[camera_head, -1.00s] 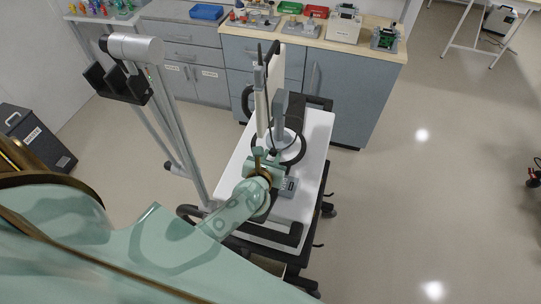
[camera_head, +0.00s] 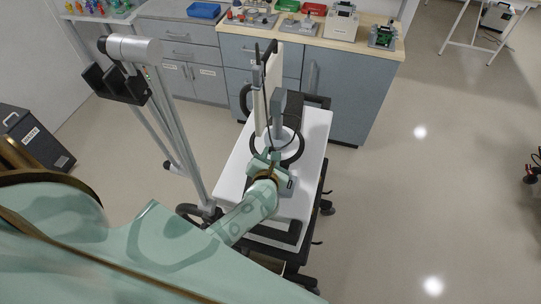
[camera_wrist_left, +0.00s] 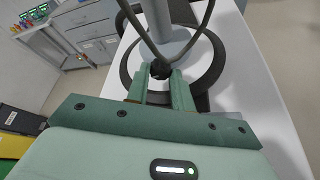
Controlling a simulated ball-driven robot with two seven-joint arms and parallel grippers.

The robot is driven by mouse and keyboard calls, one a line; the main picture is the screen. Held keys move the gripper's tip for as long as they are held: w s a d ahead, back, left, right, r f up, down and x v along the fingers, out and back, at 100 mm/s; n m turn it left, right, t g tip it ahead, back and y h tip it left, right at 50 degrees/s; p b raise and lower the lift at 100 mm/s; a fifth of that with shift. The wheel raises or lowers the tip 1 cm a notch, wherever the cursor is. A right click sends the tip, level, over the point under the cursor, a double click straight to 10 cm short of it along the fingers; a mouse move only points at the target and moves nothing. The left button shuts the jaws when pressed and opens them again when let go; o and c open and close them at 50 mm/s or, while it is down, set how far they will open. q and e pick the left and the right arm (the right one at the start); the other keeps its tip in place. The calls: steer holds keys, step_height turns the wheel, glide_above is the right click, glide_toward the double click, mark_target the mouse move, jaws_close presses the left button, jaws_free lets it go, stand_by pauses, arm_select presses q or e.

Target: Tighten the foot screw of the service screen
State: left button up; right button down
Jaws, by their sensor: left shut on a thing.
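The service screen (camera_head: 261,98) stands upright, seen nearly edge-on, on a white cart top. Its grey column (camera_head: 278,126) rises from a round base with a dark rim (camera_head: 298,152); the base also shows in the left wrist view (camera_wrist_left: 208,72). A small black knob, apparently the foot screw (camera_wrist_left: 160,69), sits at the near side of the base. My left gripper (camera_wrist_left: 161,78) is shut on this knob, one finger on each side. In the head view the left gripper (camera_head: 267,157) covers the knob. My right gripper is not in view.
A dark cable (camera_wrist_left: 150,38) hangs just beyond the fingers. The white cart (camera_head: 316,135) has black handles and wheels. A grey pole arm with a black bracket (camera_head: 118,84) stands at left.

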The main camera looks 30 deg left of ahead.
arm_select(q)
steer(key=o, duration=1)
steer(key=v, duration=1.6)
steer(key=shift+s+d, duration=0.15)
steer(key=shift+s, duration=0.05)
